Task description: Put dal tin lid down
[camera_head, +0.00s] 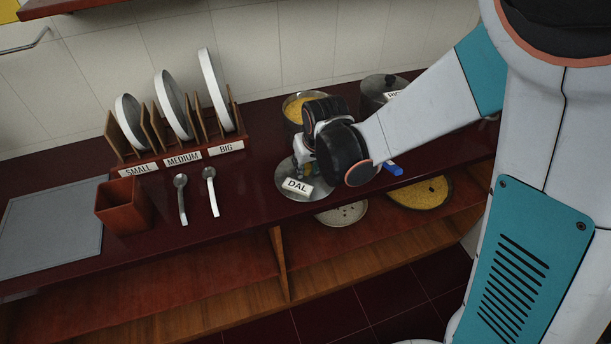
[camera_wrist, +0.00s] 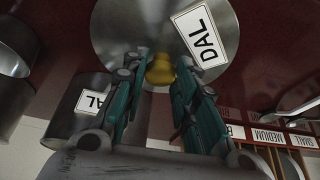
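The dal tin lid (camera_head: 287,187) is a round metal disc with a white DAL label, at the counter's front part. In the wrist view the lid (camera_wrist: 120,35) fills the top middle, its yellow knob between my fingers. I cannot tell whether the lid touches the counter. The open dal tin (camera_head: 292,115), with yellow contents, stands behind my gripper; its label shows in the wrist view (camera_wrist: 92,102).
A lidded pot (camera_head: 372,92) stands to the right of the dal tin. A plate rack (camera_head: 165,156) marked small, medium and big is at the left, with two spoons (camera_head: 182,200) and a brown cup (camera_head: 122,207) before it. The lower shelf holds a yellow-filled plate (camera_head: 420,194).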

